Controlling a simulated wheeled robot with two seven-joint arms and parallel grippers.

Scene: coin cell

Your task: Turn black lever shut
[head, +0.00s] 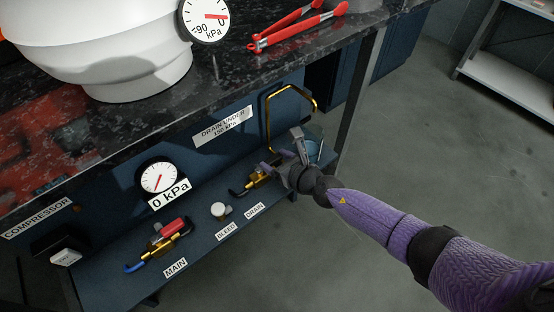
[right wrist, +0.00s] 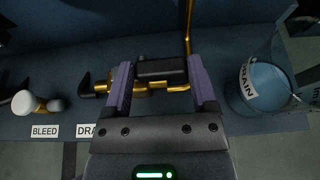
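The brass drain valve (head: 258,178) sits on the low blue shelf, above the DRAIN label (head: 254,210). In the right wrist view its black lever (right wrist: 160,70) lies over the brass pipe, between my right gripper's purple fingers (right wrist: 160,84). The fingers are wide apart, one at each end of the visible black part. I cannot tell whether either finger touches it. In the head view my right gripper (head: 281,160) is over the valve's right side and hides the lever. My left gripper is not in view.
A glass jar (right wrist: 268,85) labelled DRAIN stands close right of my gripper. A bent brass tube (head: 268,118) rises behind. The white bleed knob (head: 219,210) and the red-handled main valve (head: 168,235) are further left. The gauge (head: 159,178) reads 0 kPa. The counter overhangs the shelf.

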